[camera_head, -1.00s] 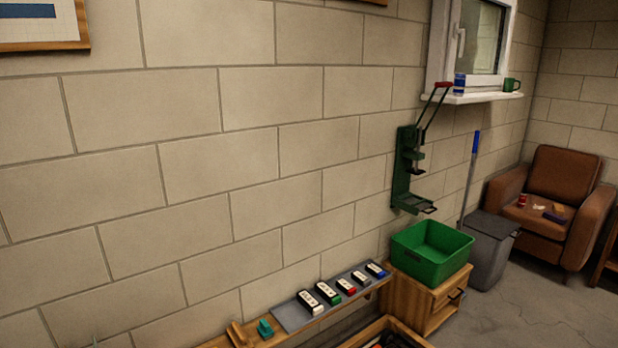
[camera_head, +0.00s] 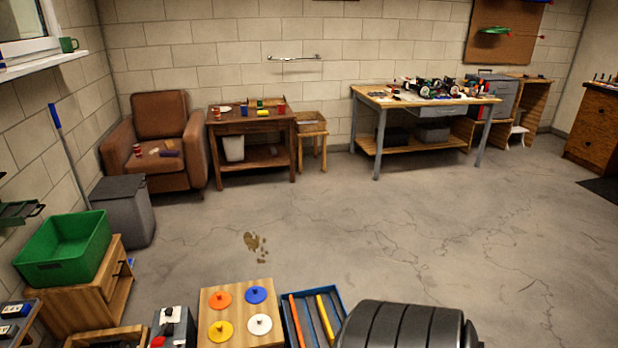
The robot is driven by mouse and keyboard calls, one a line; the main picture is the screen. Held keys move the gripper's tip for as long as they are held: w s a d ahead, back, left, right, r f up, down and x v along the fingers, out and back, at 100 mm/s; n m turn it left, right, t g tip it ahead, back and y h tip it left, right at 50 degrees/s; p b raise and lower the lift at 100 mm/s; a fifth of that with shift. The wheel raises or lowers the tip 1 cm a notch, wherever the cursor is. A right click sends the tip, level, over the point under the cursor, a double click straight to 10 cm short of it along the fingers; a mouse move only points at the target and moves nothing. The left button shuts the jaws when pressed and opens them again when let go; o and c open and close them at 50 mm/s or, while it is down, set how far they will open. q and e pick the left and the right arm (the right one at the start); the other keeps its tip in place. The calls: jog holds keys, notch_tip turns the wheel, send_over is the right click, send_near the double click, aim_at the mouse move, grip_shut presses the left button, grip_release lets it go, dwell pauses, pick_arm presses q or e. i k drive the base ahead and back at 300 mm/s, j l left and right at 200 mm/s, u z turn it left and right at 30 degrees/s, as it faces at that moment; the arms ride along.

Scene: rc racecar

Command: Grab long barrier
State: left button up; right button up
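I cannot pick out the long barrier for certain. A blue tray (camera_head: 339,298) at the bottom centre holds long narrow bars, among them an orange bar (camera_head: 297,320) and a yellow bar (camera_head: 326,318); I cannot tell whether one of them is the barrier. The tray is cut off by the lower picture edge. Neither of my grippers shows in the head view.
A wooden board (camera_head: 239,312) with coloured knobbed discs lies left of the tray. A green bin (camera_head: 65,268) stands on a small cabinet (camera_head: 113,282). A workbench (camera_head: 370,97), brown armchair (camera_head: 160,115) and side table (camera_head: 252,125) stand behind. The middle floor (camera_head: 370,220) is mostly open.

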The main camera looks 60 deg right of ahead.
aim_at(297, 326)
jog(key=k+l+z, duration=0.2)
jog(key=l+z, duration=0.15)
jog(key=l, duration=1.2)
jog(key=l+z, duration=0.35)
jog(key=l, duration=1.2)
